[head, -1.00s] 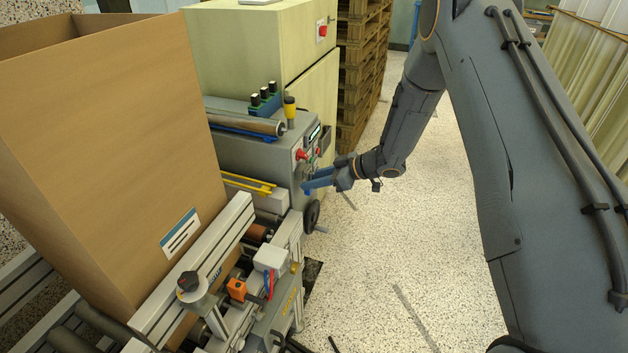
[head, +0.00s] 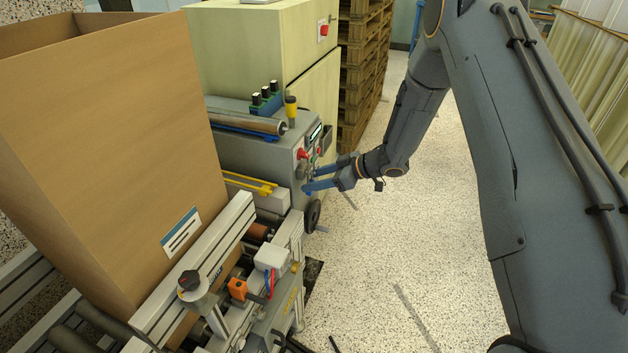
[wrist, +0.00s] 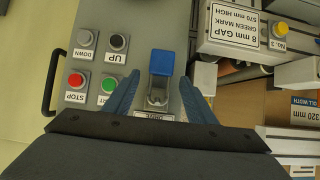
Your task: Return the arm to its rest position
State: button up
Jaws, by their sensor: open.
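My gripper (head: 313,178) is at the end of my extended arm, beside the front of the grey machine's control panel (head: 312,138). In the wrist view my gripper (wrist: 158,80) has its two blue fingers spread apart. Nothing is held.
Labelled buttons, including a red STOP (wrist: 76,79) and a black UP (wrist: 119,42), sit left of the fingers. A tall cardboard box (head: 110,140) stands on the conveyor at left. Stacked pallets (head: 362,70) are behind.

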jog(key=s+d+r+m+t+h, duration=0.2)
jog(key=d+r+m+h, duration=0.3)
jog(key=d, duration=0.5)
jog(key=s+d+r+m+t+h, duration=0.1)
jog(key=s+d+r+m+h, duration=0.2)
jog(key=d+r, duration=0.5)
jog(key=s+d+m+g+h, duration=0.2)
jog(key=s+m+g, duration=0.4)
jog(key=s, duration=2.2)
jog(key=shift+d+r+g+h+b, duration=0.2)
jog(key=shift+r+g+h+b, duration=0.15)
jog(key=shift+h+b, duration=0.15)
